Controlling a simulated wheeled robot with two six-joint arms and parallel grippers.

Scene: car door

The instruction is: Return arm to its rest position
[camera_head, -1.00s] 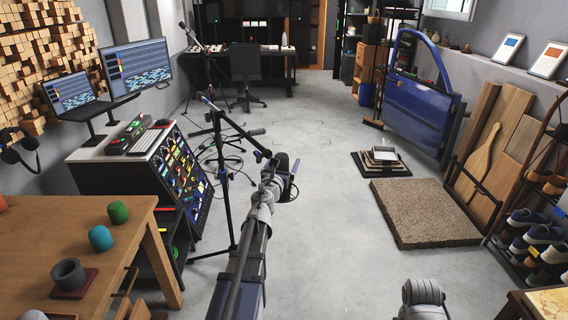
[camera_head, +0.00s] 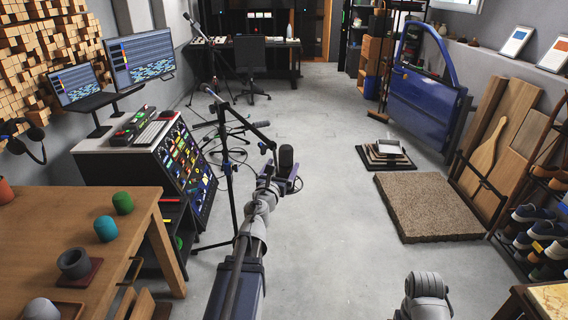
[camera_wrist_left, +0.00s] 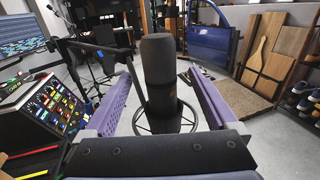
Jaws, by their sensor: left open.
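The blue car door (camera_head: 424,100) stands upright at the far right, its window frame on top. It also shows in the left wrist view (camera_wrist_left: 209,40). My left arm (camera_head: 247,240) reaches forward from the bottom middle of the head view, its gripper (camera_head: 276,183) beside a microphone stand. In the left wrist view, the purple fingers of the left gripper (camera_wrist_left: 158,95) are spread wide. A dark microphone (camera_wrist_left: 158,75) in a ring mount shows between them; I cannot tell whether they touch it. A grey link of my right arm (camera_head: 426,290) shows at the bottom right; its gripper is out of view.
The microphone stand (camera_head: 229,180) stands just left of my left arm. A mixing console (camera_head: 182,165) and a wooden table (camera_head: 115,235) are on the left. A brown mat (camera_head: 428,205) and a shoe rack (camera_head: 540,190) are on the right. The middle floor is clear.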

